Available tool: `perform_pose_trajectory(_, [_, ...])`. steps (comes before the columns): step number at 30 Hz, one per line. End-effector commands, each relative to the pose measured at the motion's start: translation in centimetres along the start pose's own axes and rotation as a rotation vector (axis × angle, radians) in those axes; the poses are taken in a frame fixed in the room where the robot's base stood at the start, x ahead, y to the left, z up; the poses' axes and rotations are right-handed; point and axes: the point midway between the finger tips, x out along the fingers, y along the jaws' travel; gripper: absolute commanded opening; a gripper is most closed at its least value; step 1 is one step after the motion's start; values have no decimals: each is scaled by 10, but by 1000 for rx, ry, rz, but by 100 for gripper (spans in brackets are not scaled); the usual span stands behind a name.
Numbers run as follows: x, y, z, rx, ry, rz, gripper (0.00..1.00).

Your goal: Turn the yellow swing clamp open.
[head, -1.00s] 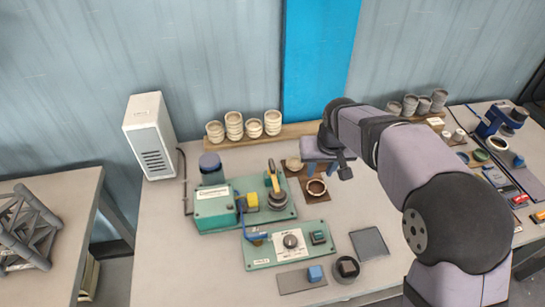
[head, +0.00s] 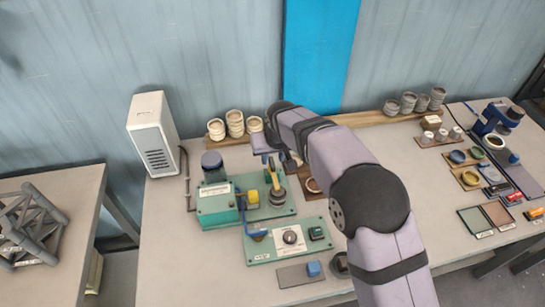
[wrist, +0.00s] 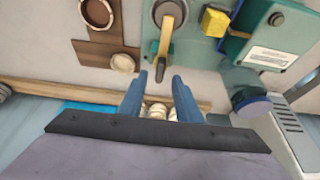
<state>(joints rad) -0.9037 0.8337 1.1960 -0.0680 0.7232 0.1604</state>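The yellow swing clamp (head: 275,181) is an upright-looking yellow bar over a round grey disc (head: 277,197) on the green machine (head: 217,209). In the wrist view the clamp (wrist: 166,40) runs from the disc down towards my fingertips. My gripper (wrist: 159,74) has two blue fingers apart, with the clamp's near end showing between the tips. I cannot tell whether they touch it. In the head view my gripper (head: 264,150) is just behind the clamp, its fingers partly hidden.
Pale cups (head: 235,124) stand on a shelf behind. A brown board (wrist: 105,48) lies beside the machine. A control panel (head: 290,240) with a dial lies in front.

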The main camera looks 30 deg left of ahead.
Motion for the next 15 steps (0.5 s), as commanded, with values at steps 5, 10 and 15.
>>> perform_pose_trajectory(5, [18,0,-1,0,-1,0,31])
perform_pose_trajectory(10, [28,0,0,0,-1,0,31])
perform_pose_trajectory(15, [32,0,0,0,1,0,31])
